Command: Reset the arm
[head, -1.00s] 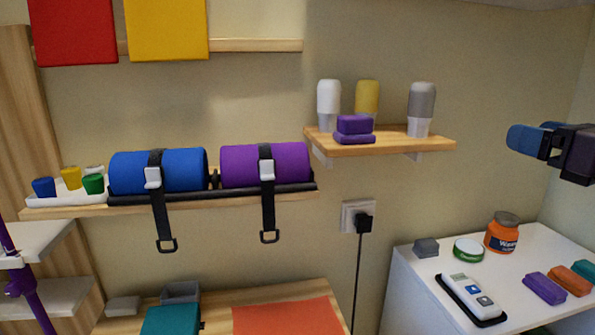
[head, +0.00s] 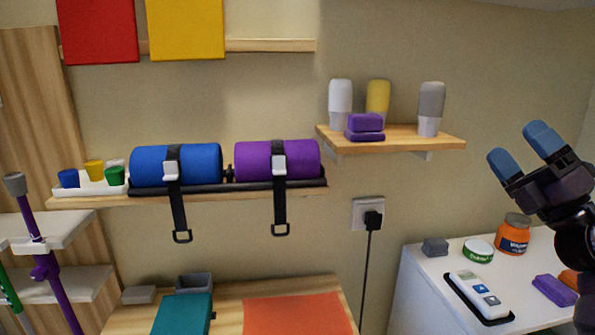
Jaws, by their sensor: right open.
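My right gripper (head: 525,150) is at the right edge of the head view, in front of the wall and above the white cabinet. Its two blue-tipped fingers stand apart and point up and to the left. Nothing is between them. The fingers are clear of the wooden shelf (head: 455,141) to their left and touch nothing that I can see. Part of the right arm runs out of the picture on the right. My left gripper does not show.
The white cabinet (head: 415,285) holds an orange jar (head: 513,238), a round green-and-white tin (head: 478,251), a remote in a black tray (head: 479,294) and purple blocks (head: 553,290). Blue (head: 200,165) and purple (head: 300,160) rolls lie on the left shelf.

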